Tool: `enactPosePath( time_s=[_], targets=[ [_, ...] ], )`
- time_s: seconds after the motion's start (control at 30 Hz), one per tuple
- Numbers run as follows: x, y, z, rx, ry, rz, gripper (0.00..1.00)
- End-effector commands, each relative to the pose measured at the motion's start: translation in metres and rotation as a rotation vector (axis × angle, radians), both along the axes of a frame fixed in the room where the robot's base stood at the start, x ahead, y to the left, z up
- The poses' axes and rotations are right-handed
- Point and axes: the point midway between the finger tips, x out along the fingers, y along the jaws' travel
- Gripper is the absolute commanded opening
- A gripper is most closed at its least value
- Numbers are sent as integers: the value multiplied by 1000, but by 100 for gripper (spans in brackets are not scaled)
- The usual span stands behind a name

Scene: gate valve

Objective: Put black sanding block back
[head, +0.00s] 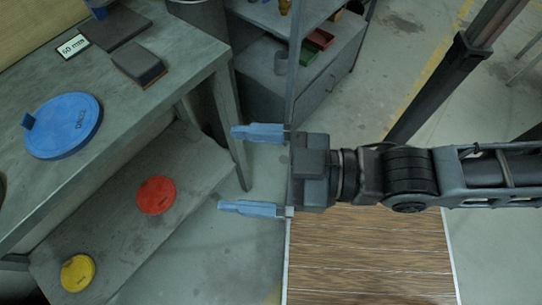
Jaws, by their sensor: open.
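A black sanding block (138,63) with a brownish lower edge lies on the grey workbench (190,62), near its right edge. A flat dark pad (115,27) lies just behind it, beside a small "60 mm" label (73,47). My gripper (250,171) is open and empty, with its two blue fingers pointing left. In the picture it is to the right of the bench and below and right of the block, clear of both.
A blue disc (64,128) with a tab lies on the bench. A red disc (156,195) and a yellow disc (78,272) lie on the lower shelf (130,235). A grey shelf unit (300,75) holding small items stands behind. Open floor shows at right.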

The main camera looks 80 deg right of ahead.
Motion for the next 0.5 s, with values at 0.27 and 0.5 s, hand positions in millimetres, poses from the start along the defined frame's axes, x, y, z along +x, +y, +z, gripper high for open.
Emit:
enactPosePath(
  time_s=[0.27,0.5],
  targets=[
    [-47,-19,-24,114,200,3,98],
    [-48,-20,-25,120,207,2,98]
  ],
)
